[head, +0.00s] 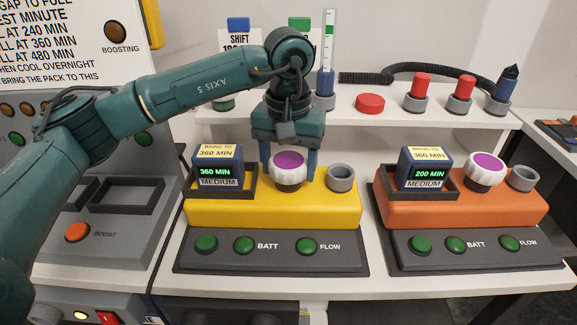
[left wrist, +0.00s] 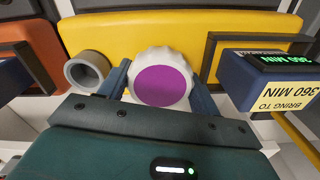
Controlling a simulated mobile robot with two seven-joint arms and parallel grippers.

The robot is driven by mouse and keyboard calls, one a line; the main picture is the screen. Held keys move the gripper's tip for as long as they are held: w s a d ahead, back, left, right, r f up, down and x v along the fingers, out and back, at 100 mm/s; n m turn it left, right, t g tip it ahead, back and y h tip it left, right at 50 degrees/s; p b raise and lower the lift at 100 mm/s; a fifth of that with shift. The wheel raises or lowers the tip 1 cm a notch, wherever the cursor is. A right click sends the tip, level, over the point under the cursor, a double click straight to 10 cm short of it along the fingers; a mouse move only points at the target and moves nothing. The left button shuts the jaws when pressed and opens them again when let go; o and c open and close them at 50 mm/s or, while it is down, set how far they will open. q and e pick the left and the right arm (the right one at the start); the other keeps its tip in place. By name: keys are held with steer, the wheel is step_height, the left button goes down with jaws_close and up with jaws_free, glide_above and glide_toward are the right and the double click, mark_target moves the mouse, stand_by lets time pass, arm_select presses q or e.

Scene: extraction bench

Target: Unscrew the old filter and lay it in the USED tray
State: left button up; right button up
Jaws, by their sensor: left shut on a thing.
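A white ribbed filter (head: 288,165) with a purple top sits upright on the yellow unit (head: 335,207). My left gripper (head: 289,172) comes down over it from above, with one blue finger on each side. The left wrist view shows the filter's purple face (left wrist: 162,87) between the two fingers, shut on its ribbed rim. A second white filter with a purple top (head: 485,169) sits on the orange unit (head: 453,208) at the right. I see no tray lettered USED. My right gripper is not in view.
A battery pack (head: 217,173) reading 360 MIN stands left of the held filter; a grey empty socket (head: 341,178) is close on its right. Behind is a white shelf (head: 345,128) with a red cap (head: 370,103) and several upright red and blue parts.

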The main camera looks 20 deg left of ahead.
arm_select(q)
steer(key=shift+c, duration=0.6)
steer(key=n, duration=0.6)
steer(key=shift+n+b, duration=0.4)
steer(key=n, duration=0.7)
steer(key=shift+n, duration=0.3)
steer(key=n, duration=0.6)
steer(key=shift+b, duration=0.35)
steer(key=n, duration=0.7)
steer(key=o, duration=1.1)
